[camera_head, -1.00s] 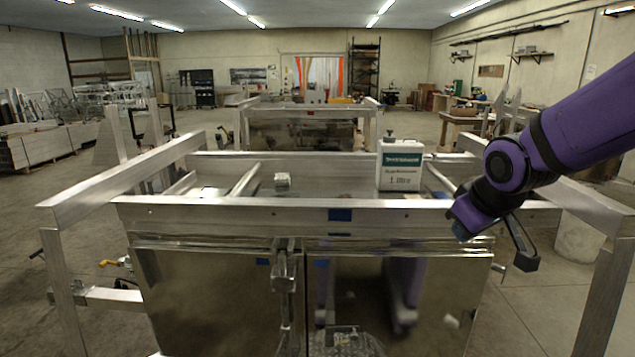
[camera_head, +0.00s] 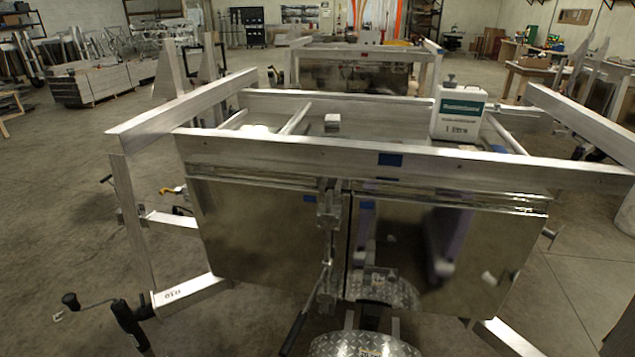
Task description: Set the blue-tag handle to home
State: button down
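The aluminium trailer (camera_head: 300,148) stands in front of me with two shiny panels below its top rail. I cannot tell which handle bears the blue tag. My gripper is out of view; only a blurred purple reflection shows in the right panel.
A white container (camera_head: 458,113) and a small white block (camera_head: 332,122) rest on the trailer's top. A yellow handle (camera_head: 173,191), a crank knob (camera_head: 70,300) and a black grip (camera_head: 125,318) stick out at the left.

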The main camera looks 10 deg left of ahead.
aim_at(327, 268)
jog(key=i+j, duration=0.15)
jog(key=j, duration=0.25)
jog(key=i+j, duration=0.15)
jog(key=j, duration=0.25)
jog(key=i+j, duration=0.1)
jog(key=j, duration=0.25)
jog(key=i+j, duration=0.15)
jog(key=j, duration=0.25)
jog(key=i+j, duration=0.15)
jog(key=j, duration=0.25)
jog(key=z, duration=0.05)
